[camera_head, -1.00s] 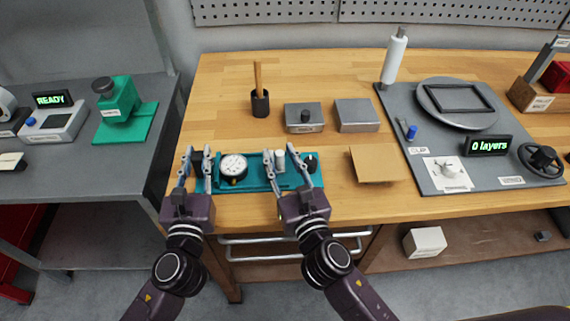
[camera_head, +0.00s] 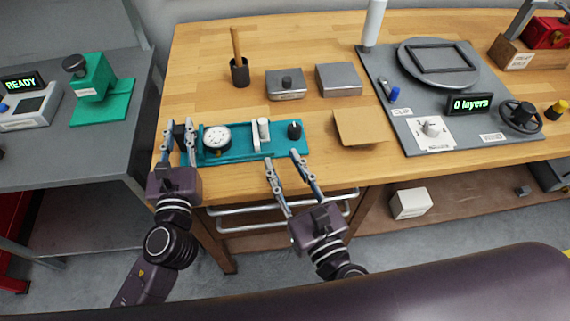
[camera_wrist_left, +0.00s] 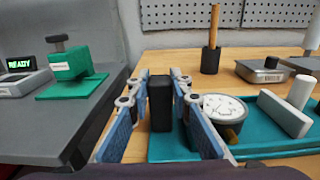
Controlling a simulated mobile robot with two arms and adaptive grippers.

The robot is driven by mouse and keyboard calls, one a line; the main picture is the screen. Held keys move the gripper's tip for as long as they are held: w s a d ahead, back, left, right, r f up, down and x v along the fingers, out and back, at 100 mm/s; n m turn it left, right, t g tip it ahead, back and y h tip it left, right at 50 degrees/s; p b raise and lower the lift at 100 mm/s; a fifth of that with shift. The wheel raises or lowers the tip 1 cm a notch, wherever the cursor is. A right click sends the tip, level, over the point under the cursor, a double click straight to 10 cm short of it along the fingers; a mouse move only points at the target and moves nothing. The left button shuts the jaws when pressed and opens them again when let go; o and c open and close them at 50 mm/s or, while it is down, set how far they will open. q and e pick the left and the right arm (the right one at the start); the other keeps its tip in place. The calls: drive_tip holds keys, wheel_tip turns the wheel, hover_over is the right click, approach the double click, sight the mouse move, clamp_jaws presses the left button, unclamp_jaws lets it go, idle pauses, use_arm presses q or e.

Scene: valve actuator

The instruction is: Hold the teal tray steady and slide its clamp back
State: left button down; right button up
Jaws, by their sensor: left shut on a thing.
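The teal tray (camera_head: 240,154) lies along the table's front edge. It carries a round white dial gauge (camera_head: 217,138), a clamp with a pale bar and white cylinder (camera_head: 264,130), and a black knob (camera_head: 294,131) at its right end. My left gripper (camera_head: 179,143) is at the tray's left end, shut on an upright black block, which shows between the fingers in the left wrist view (camera_wrist_left: 160,103). My right gripper (camera_head: 283,157) is open and empty, its fingers pointing at the tray's front edge, to the right of the clamp and apart from it.
Behind the tray are a black cup (camera_head: 240,72) with a wooden stick and two grey metal boxes (camera_head: 286,85). A cardboard piece (camera_head: 361,127) lies right of the tray. A grey board (camera_head: 400,130) with a turntable fills the right. A side bench (camera_head: 60,150) stands left.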

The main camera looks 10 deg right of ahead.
idle(0.3)
use_arm(q)
drive_tip(key=c, duration=1.7)
unclamp_jaws()
